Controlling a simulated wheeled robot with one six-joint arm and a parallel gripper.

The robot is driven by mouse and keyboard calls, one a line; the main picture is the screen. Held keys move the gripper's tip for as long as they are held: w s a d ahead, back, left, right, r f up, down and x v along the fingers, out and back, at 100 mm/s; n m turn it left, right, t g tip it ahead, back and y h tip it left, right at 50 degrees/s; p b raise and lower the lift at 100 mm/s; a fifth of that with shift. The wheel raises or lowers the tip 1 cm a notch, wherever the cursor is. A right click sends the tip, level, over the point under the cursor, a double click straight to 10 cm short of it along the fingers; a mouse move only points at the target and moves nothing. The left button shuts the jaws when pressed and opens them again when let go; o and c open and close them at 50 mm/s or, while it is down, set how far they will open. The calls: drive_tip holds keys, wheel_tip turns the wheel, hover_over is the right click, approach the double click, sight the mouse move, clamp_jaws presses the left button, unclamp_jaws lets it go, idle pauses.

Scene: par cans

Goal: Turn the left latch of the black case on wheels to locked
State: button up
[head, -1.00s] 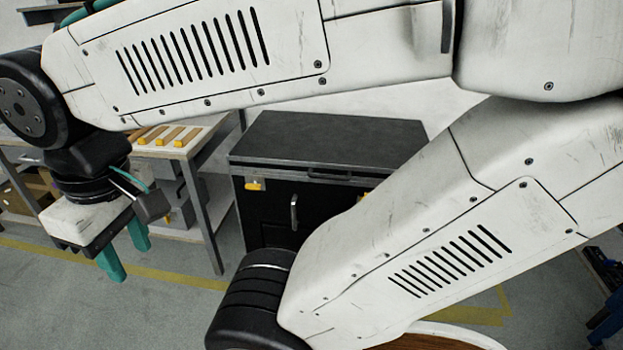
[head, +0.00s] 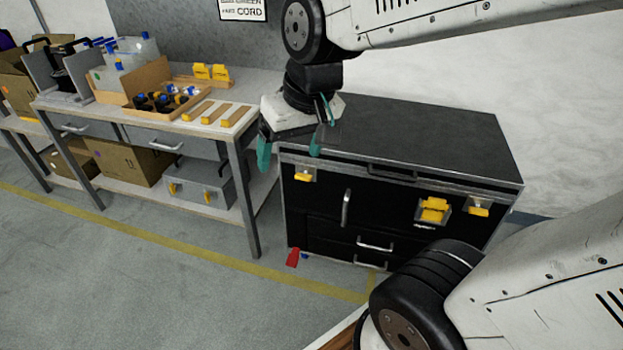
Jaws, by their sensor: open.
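The black case (head: 430,140) stands on the floor against the wall, right of the workbench. Its left latch (head: 304,175) is a small yellow piece on a metal plate near the top left of the front. A right latch (head: 479,206) and a larger yellow fitting (head: 433,210) show on the right of the front. My gripper (head: 290,150) has two teal fingers, apart and empty, near the case's top left corner, a little left of and above the left latch. I cannot tell its distance from the case. The latch's exact turn is too small to tell.
The workbench (head: 245,130) stands close left of the case, with a box of bottles (head: 160,98) and wooden strips with yellow ends (head: 213,113) on top. A red tag (head: 293,257) lies by the case's lower left. Floor in front is open.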

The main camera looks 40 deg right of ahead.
sight(302, 179)
drive_tip(key=w+f+m+t, duration=0.1)
drive_tip(key=w+f+t, duration=0.15)
drive_tip(key=w, duration=0.75)
drive_tip(key=w+f+m+t, duration=0.2)
drive_tip(key=w+f, duration=0.1)
drive_tip(key=w, duration=0.7)
drive_tip(key=w+d+f+m+t+h, duration=0.1)
drive_tip(key=w+d+f+m+h, duration=0.1)
drive_tip(key=w+f, duration=0.45)
drive_tip(key=w+d+f+m+t+h, duration=0.1)
drive_tip(key=w+d+f, duration=0.2)
drive_tip(key=w+f, duration=0.3)
drive_tip(key=w+d+f+m+t+h, duration=0.1)
drive_tip(key=w+d+f+h, duration=0.1)
drive_tip(key=d+f+h, duration=0.3)
drive_tip(key=w+d+f+m+h, duration=0.1)
drive_tip(key=w+d+f+m, duration=0.1)
drive_tip(key=f, duration=0.6)
drive_tip(key=s+d+f+h, duration=0.3)
drive_tip(key=s+f, duration=0.1)
drive_tip(key=f, duration=0.2)
drive_tip(key=s+d+f+h, duration=0.3)
drive_tip(key=f, duration=0.2)
drive_tip(key=shift+m, duration=0.4)
drive_tip(key=x, duration=0.7)
drive_tip(key=shift+w+a, duration=0.1)
drive_tip(key=c, duration=1)
